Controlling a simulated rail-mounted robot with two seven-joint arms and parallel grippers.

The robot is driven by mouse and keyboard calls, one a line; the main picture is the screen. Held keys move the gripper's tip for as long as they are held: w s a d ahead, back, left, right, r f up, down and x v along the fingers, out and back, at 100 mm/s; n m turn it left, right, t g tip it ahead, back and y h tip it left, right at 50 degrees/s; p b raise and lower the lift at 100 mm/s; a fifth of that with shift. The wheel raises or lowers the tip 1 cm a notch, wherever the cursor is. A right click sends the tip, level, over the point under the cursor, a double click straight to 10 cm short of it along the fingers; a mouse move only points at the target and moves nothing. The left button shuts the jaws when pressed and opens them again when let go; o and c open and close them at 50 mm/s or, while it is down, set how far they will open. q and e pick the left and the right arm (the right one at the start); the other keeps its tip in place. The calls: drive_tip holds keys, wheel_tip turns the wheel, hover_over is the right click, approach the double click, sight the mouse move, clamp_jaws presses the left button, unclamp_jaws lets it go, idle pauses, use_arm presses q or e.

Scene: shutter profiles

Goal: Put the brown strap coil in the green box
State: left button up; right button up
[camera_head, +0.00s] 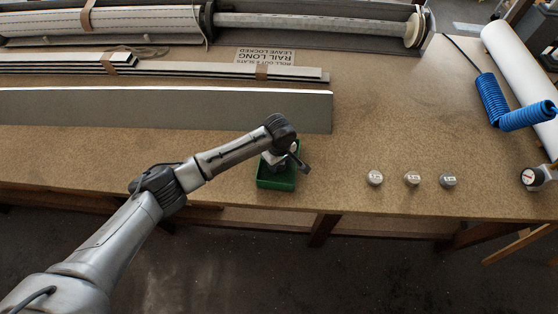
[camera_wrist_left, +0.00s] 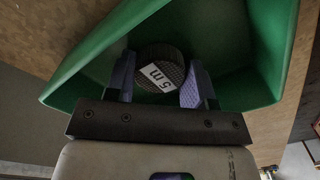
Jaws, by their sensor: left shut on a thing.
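The green box (camera_head: 276,183) stands near the front edge of the workbench, left of the row of small round pieces. My left gripper (camera_head: 279,164) is over and partly in the box, pointing down. In the left wrist view, its two fingers are shut on a dark brown strap coil (camera_wrist_left: 160,62) with a white "5 m" label. The coil is inside the outline of the green box (camera_wrist_left: 105,55), between its walls. I cannot tell whether the coil touches the box floor. The coil is hidden behind my gripper in the head view. My right gripper is out of view.
Three small grey round pieces with labels (camera_head: 412,178) stand in a row to the right. A long grey slat (camera_head: 180,108) lies behind the box. A blue coiled hose (camera_head: 495,100) and a gauge (camera_head: 533,178) are at far right. The bench between is clear.

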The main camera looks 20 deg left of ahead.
use_arm(q)
drive_tip(key=o, duration=0.9)
drive_tip(key=shift+r, duration=0.1)
wheel_tip(320, 180, up, 12)
drive_tip(key=shift+r+p, duration=0.1)
drive_tip(key=shift+p, duration=0.75)
